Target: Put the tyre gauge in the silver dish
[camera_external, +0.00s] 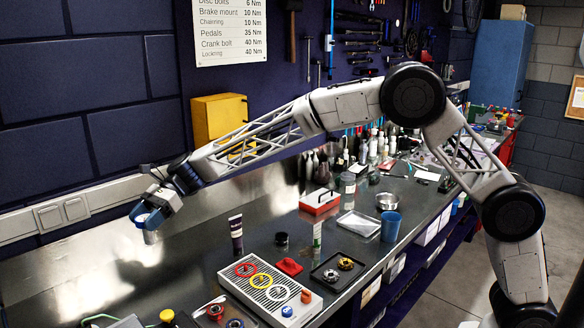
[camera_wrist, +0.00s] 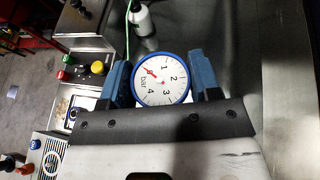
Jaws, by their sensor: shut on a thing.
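The tyre gauge (camera_wrist: 161,79), a round white dial with a blue rim and bar markings, sits between the two blue fingers of my gripper (camera_wrist: 162,82) in the wrist view. My gripper is shut on it. In the external view my gripper (camera_external: 150,217) holds the gauge (camera_external: 147,218) above the far left part of the bench, well apart from the dishes. A round silver dish (camera_external: 387,202) stands at the right of the bench, beside a blue cup. Its inside is too small to make out.
A shallow rectangular metal tray (camera_external: 359,224) lies left of the blue cup (camera_external: 391,226). The bench's left part is mostly clear.

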